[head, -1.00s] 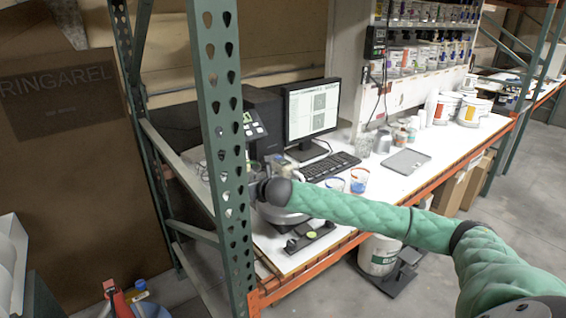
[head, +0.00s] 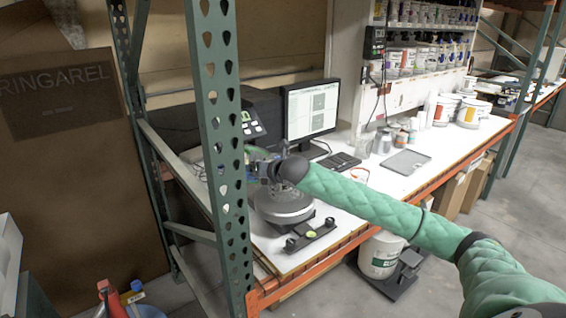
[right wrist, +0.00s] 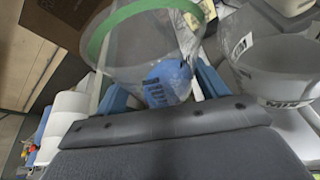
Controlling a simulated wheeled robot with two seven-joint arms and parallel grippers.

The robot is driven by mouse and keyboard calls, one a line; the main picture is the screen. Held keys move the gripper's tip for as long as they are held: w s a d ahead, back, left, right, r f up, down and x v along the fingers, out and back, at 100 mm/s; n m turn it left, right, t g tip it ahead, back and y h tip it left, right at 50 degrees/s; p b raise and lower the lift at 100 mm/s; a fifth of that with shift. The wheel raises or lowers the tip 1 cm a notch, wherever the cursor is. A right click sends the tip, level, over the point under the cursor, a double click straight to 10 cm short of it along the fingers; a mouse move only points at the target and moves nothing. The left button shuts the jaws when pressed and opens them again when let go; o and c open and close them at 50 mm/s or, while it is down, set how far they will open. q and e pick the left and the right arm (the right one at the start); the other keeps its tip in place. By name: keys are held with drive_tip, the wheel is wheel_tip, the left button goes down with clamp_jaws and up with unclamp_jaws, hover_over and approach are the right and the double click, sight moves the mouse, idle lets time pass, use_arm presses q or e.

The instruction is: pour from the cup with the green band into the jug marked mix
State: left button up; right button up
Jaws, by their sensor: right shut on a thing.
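In the right wrist view, the clear cup with the green band (right wrist: 118,30) is between the blue fingers of my right gripper (right wrist: 163,88). The gripper is shut on it. Something blue with dark marks shows at the cup's lower end. The jug marked mix (right wrist: 283,78) is just right of the cup, translucent, with MIX lettering on its wall. In the head view, my right gripper (head: 262,166) is above the round grey scale, partly behind the green post. The cup and jug are hard to make out there. My left gripper is in no view.
A green perforated post (head: 224,150) stands in front of the worktop. A round grey device (head: 283,205) sits below my right gripper. The monitor (head: 311,110) and keyboard (head: 338,162) are behind my arm.

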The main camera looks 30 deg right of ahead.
sight(264, 158)
drive_tip(key=shift+d+r+m, duration=0.2)
drive_tip(key=shift+r+m, duration=0.2)
drive_tip(key=shift+r, duration=0.6)
drive_tip(key=shift+d+r+m+y, duration=0.25)
drive_tip(key=shift+r, duration=0.3)
drive_tip(key=shift+d+r+m+y, duration=0.25)
drive_tip(key=shift+r, duration=0.25)
drive_tip(key=shift+f+b, duration=0.25)
drive_tip(key=shift+b, duration=0.3)
drive_tip(key=shift+m+y, duration=0.3)
drive_tip(key=shift+r, duration=0.25)
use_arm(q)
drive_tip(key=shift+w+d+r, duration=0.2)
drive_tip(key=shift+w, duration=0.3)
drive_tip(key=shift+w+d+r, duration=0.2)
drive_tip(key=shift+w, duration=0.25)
use_arm(e)
drive_tip(key=shift+f, duration=0.1)
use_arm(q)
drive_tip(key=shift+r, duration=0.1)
use_arm(e)
drive_tip(key=shift+d, duration=0.1)
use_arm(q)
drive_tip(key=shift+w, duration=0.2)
use_arm(e)
drive_tip(key=shift+w+m+t, duration=0.1)
drive_tip(key=shift+m+t, duration=0.2)
